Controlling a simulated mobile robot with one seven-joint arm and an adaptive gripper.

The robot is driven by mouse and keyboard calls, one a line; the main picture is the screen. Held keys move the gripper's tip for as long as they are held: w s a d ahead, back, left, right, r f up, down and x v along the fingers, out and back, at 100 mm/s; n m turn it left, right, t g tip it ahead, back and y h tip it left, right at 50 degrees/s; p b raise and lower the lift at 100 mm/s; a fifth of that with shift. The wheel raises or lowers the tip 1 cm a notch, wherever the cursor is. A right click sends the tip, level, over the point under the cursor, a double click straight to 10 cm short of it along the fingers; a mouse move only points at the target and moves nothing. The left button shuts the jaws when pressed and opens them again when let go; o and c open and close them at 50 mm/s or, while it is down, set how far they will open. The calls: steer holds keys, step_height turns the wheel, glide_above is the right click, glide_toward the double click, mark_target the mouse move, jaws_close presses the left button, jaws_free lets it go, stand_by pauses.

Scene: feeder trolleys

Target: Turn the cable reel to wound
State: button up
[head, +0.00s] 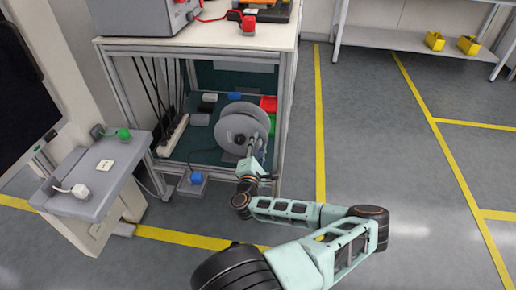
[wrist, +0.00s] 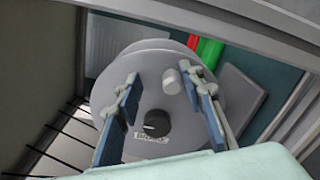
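The cable reel (head: 237,130) is a grey double-disc drum on the lower shelf of the trolley. In the wrist view its front disc (wrist: 150,100) fills the middle, with a light grey crank knob (wrist: 172,82), a black centre knob (wrist: 157,123) and a small label whose text I cannot read. My gripper (head: 252,150) is at the front of the reel in the head view. In the wrist view my gripper (wrist: 160,83) is open, its two fingers spread across the disc. The crank knob lies between the fingertips, close to the right one; contact is unclear.
A grey side console (head: 95,180) stands left. The floor to the right is clear.

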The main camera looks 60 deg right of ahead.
step_height(320, 180, up, 8)
steer(key=shift+f, duration=0.1)
